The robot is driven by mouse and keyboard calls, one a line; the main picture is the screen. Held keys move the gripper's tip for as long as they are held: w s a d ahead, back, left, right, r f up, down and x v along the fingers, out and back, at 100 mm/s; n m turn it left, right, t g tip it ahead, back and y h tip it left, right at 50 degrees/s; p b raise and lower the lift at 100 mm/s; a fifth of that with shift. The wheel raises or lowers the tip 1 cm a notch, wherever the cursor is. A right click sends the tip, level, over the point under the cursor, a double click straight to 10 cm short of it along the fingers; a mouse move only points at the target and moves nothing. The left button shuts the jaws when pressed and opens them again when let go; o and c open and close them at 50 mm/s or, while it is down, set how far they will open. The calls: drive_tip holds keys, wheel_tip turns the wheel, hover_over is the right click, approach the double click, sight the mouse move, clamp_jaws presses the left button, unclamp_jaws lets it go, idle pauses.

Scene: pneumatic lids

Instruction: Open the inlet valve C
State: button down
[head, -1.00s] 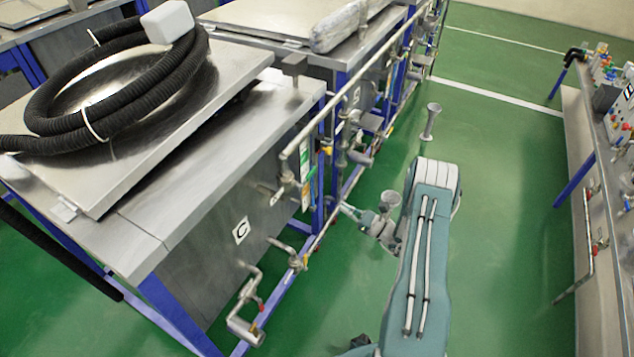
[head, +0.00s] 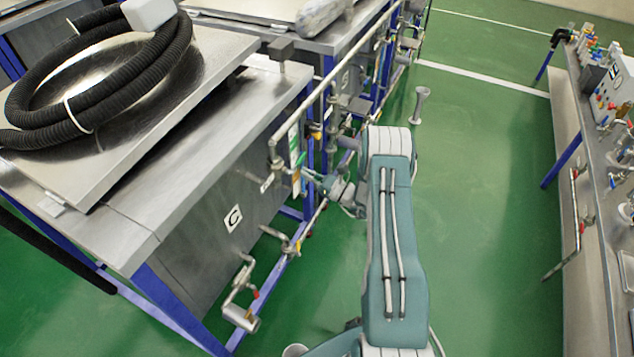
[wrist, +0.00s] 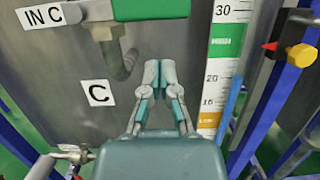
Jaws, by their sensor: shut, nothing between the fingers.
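The inlet valve C (wrist: 150,8) shows at the top of the wrist view as a green handle on a grey pipe, partly cut off by the frame edge. The label IN C (wrist: 43,15) is left of it on the steel tank wall. My gripper (wrist: 160,68) is shut and empty, below the green handle and apart from it in the picture. In the head view my gripper (head: 312,177) is small, beside the pipes at the right end of tank C (head: 190,255). The valve is hard to make out there.
A level scale (wrist: 222,70) and a yellow knob (wrist: 300,53) stand right of my gripper. A lower tap (head: 240,315) sticks out from the tank front. A long rail pipe (head: 335,85) runs above. Green floor (head: 480,250) is clear to the right.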

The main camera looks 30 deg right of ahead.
sight(301, 159)
wheel_tip(301, 159, up, 2)
drive_tip(key=shift+r, duration=0.25)
drive_tip(key=shift+d+r+n, duration=0.15)
drive_tip(key=shift+r+n, duration=0.05)
drive_tip(key=shift+n, duration=1)
